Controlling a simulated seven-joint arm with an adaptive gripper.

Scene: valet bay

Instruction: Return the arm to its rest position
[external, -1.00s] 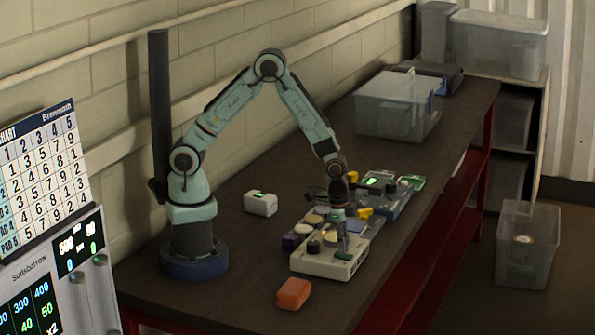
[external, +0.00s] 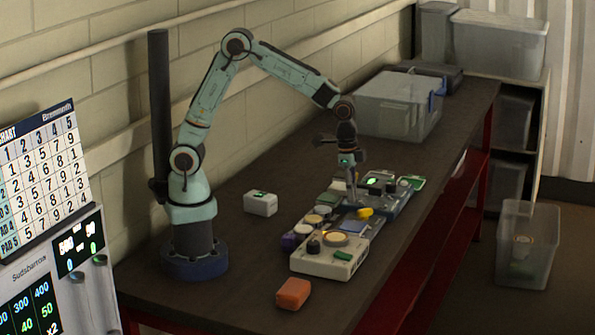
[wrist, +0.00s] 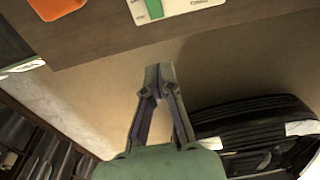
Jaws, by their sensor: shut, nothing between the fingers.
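My gripper (external: 352,200) points down above the row of devices on the dark bench (external: 240,255) in the external view.
A yellow piece (external: 365,213) and several devices sit near the gripper. A clear bin (external: 395,108) stands farther back. Bare bench lies between my base and the devices.

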